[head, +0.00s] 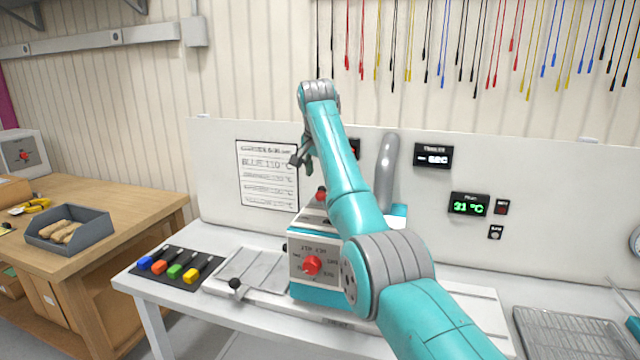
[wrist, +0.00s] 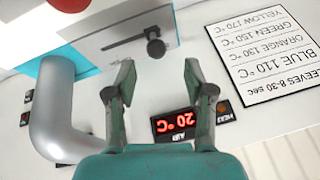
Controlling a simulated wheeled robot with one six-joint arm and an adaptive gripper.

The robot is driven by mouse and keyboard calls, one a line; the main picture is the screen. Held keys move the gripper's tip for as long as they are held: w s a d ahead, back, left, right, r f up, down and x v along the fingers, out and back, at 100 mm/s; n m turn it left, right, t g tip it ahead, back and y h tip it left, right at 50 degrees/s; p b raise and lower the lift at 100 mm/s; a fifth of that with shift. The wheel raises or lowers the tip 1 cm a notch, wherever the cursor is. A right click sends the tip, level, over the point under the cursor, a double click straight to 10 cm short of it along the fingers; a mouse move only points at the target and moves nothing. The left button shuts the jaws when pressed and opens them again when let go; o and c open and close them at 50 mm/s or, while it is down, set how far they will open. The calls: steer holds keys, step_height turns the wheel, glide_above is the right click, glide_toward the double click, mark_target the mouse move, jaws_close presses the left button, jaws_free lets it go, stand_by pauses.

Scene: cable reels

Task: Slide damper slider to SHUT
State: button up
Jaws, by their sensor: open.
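The damper slider appears to be the black knob (wrist: 155,47) at one end of a dark slot (wrist: 122,40) on the pale machine face in the wrist view, which shows the scene upside down. My gripper (wrist: 158,77) is open and empty. The knob lies between the lines of its two fingers, just beyond the tips, and no contact shows. In the head view my gripper (head: 300,158) is above the back of the teal and white machine (head: 300,262). My arm hides much of the machine and the slider there. No SHUT mark is legible.
A grey bent pipe (wrist: 52,110) stands beside the gripper, and a red 20 °C display (wrist: 180,122) is behind it. A sleeve chart (head: 267,175) hangs on the panel. Coloured-handled tools (head: 175,268) and a black-knobbed lever (head: 236,284) are on the bench. A wire rack (head: 570,335) is at right.

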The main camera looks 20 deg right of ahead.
steer(key=v, duration=0.6)
steer(key=shift+r, duration=0.2)
steer(key=shift+s+a, duration=0.1)
